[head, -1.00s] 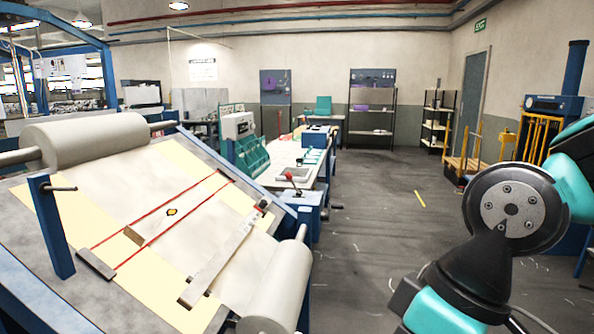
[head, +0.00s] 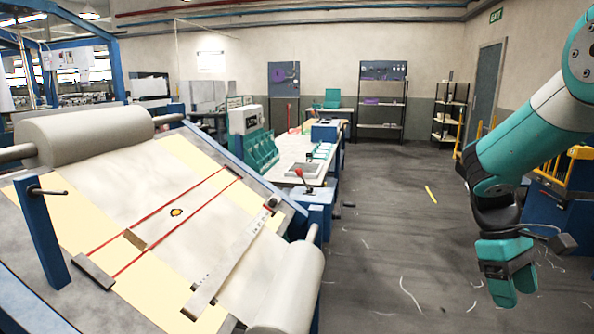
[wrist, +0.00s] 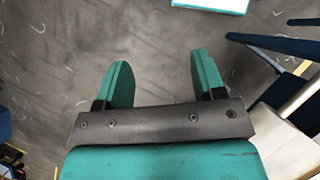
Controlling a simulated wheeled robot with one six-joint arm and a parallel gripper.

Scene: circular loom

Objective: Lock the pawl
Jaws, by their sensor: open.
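No part is clearly recognisable as the pawl. A lever with a red knob (head: 299,173) stands on a blue block (head: 318,215) at the near end of the bench, beside the inclined fabric table. Whether it belongs to the pawl I cannot tell. My gripper (head: 512,288) hangs over the open floor at the right of the head view, well apart from the lever and the table. In the wrist view my gripper (wrist: 160,72) has its two teal fingers spread, with only floor between them.
The inclined table (head: 60,250) carries a large fabric roll (head: 85,138), red cords, a grey-white bar (head: 235,255) and a lower roll (head: 285,290). A blue post (head: 42,232) with a pin rises at left. Yellow rails (head: 575,175) stand behind my arm.

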